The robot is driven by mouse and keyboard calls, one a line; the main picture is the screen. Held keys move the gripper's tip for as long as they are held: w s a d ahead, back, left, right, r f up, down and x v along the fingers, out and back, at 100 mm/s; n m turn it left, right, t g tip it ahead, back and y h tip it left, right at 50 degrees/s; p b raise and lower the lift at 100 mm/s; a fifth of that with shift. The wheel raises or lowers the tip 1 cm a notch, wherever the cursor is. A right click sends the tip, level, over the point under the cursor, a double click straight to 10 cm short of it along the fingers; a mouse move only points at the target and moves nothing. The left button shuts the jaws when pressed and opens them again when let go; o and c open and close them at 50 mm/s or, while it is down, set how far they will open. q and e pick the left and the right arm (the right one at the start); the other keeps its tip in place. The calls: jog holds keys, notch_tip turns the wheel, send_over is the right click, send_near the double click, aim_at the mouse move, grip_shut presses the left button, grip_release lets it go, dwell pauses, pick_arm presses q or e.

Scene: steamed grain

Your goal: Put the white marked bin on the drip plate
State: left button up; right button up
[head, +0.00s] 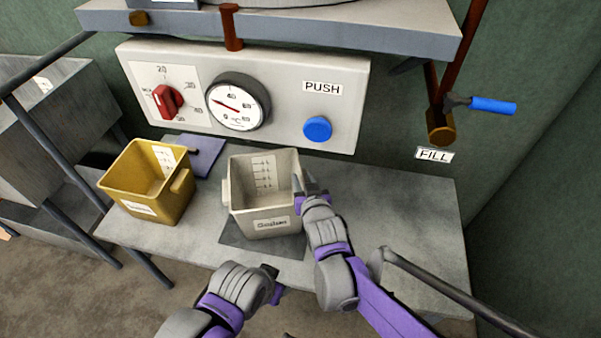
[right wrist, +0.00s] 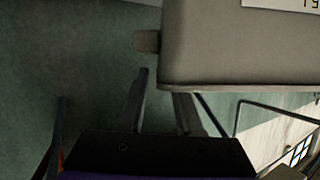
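The white bin (head: 266,205), with scale marks inside and a label in front, stands upright on the grey table below the control panel. A dark flat square (head: 262,243), apparently the drip plate, shows under and in front of it; I cannot tell whether they touch. My right gripper (head: 308,184) is at the bin's right side, fingers apart. In the right wrist view the fingers (right wrist: 160,100) point at the bin wall (right wrist: 230,50) and its side lug (right wrist: 147,41), with nothing visibly clamped. My left gripper (head: 275,286) is low in front of the table, its fingers mostly hidden.
A yellow bin (head: 150,188) stands at the table's left, with a blue-grey flat piece (head: 203,152) behind it. The panel (head: 290,85) has a red knob, a gauge and a blue button (head: 317,129). A blue-handled valve (head: 490,105) is at right. The table's right part (head: 410,210) is clear.

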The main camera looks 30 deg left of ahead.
jog(key=p+v, duration=0.1)
jog(key=v, duration=0.7)
jog(key=shift+s, duration=0.2)
jog(key=shift+d+r, duration=0.1)
jog(key=shift+d, duration=0.05)
jog(key=s+d+f+m+g+h, duration=0.1)
jog(key=s+d+m+h, duration=0.15)
jog(key=d, duration=0.85)
jog(key=s+d+f+m+g+h, duration=0.1)
jog(key=d+f+h, duration=0.15)
jog(key=d, duration=0.75)
jog(key=s+d+f+m+g+h, duration=0.3)
jog(key=s+d+g, duration=0.1)
jog(key=s+d, duration=1)
jog(key=shift+s+d+g+h, duration=0.3)
jog(key=shift+s, duration=0.65)
jog(key=shift+w+a+f, duration=0.1)
